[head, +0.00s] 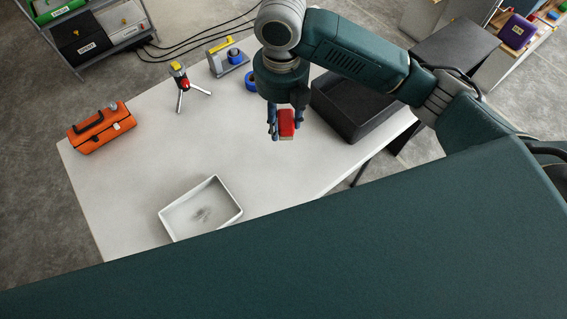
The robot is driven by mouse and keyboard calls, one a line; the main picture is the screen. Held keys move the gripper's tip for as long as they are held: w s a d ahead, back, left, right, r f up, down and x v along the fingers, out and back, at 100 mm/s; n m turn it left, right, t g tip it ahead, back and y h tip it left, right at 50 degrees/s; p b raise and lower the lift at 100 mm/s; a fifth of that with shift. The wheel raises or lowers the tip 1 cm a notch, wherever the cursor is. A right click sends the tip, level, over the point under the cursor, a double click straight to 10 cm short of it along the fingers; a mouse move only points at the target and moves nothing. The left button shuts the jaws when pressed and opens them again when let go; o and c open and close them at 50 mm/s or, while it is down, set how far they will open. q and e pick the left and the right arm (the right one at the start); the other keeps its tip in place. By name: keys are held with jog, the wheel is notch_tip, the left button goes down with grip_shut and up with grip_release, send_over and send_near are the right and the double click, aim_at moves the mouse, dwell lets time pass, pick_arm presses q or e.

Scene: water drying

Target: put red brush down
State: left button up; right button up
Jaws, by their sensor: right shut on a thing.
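The red brush (287,121) is a small red block with a pale lower edge. My right gripper (284,124) is shut on it and appears to hold it above the white table (130,180), to the left of the black crate. The height above the table is hard to tell. My left gripper does not show.
An open black crate (345,118) stands at the table's right edge. A white tray (201,208) with dark marks lies near the front. An orange toolbox (101,128), a small tripod (184,84), a tape dispenser (229,60) and a blue roll (251,81) stand farther back. The table's middle is clear.

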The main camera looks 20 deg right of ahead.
jog(key=shift+w+a+f+n, duration=0.15)
jog(key=shift+f+n, duration=0.15)
jog(key=shift+n, duration=0.7)
jog(key=shift+f, duration=0.3)
notch_tip(320, 180, down, 15)
jog(key=p, duration=0.2)
jog(key=shift+a+p, duration=0.1)
jog(key=shift+p, duration=0.25)
jog(key=shift+f, duration=2.25)
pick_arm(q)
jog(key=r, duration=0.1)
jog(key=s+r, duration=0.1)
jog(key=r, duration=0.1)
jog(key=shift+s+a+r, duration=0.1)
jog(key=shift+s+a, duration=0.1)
pick_arm(e)
jog(key=o, duration=1)
jog(key=shift+f, duration=0.1)
